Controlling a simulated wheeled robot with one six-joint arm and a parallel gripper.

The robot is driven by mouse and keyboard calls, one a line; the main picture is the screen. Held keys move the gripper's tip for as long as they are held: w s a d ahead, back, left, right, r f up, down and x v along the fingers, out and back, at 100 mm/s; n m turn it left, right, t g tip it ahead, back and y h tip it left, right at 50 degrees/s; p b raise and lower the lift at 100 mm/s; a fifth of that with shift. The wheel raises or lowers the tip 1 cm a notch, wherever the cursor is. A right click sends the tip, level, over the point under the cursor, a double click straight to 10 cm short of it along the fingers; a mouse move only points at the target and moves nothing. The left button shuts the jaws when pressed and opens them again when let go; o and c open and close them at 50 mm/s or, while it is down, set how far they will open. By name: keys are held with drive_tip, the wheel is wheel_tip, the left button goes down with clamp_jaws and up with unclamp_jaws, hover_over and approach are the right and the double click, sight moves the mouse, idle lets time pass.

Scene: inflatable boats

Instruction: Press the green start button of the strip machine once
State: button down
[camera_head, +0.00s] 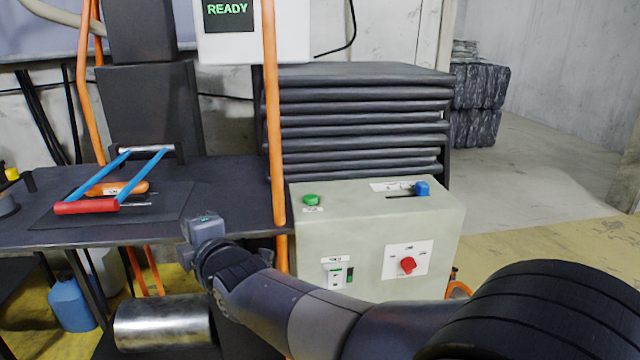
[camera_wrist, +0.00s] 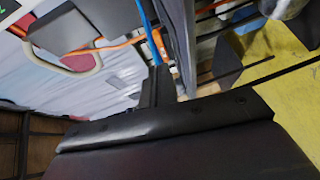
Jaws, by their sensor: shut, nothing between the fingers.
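The strip machine is a pale grey-green box (camera_head: 330,239) at the centre right in the head view. Its round green button (camera_head: 311,200) is on the top face near the left end, with a small white label in front of it. My gripper (camera_head: 204,228) is shut and empty, to the left of the box and apart from it, near the front edge of the dark table. Its fingers are hard to make out. The wrist view is tilted and does not show the button.
The box also bears a blue slider (camera_head: 422,188), a red knob (camera_head: 408,265) and a green-and-white switch (camera_head: 337,274). An orange post (camera_head: 273,120) rises between gripper and button. A READY display (camera_head: 228,10) hangs above. Stacked dark sheets (camera_head: 360,110) stand behind; tools lie on the table (camera_head: 230,185).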

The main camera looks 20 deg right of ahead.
drive_tip(key=s+d+r+m+g+h+p, duration=0.15)
drive_tip(key=s+d+m+g+p, duration=0.3)
drive_tip(key=m+g+p, duration=1.2)
wheel_tip(320, 180, up, 8)
drive_tip(key=s+a+n+t+y+p, duration=0.1)
drive_tip(key=y+p, duration=0.4)
drive_tip(key=p, duration=0.9)
drive_tip(key=s+a+t, duration=0.1)
drive_tip(key=t, duration=0.1)
drive_tip(key=shift+s+a+r+t+p, duration=0.15)
drive_tip(key=shift+s+a+t+p, duration=0.1)
drive_tip(key=shift+t+p, duration=0.1)
drive_tip(key=shift+w+d, duration=0.1)
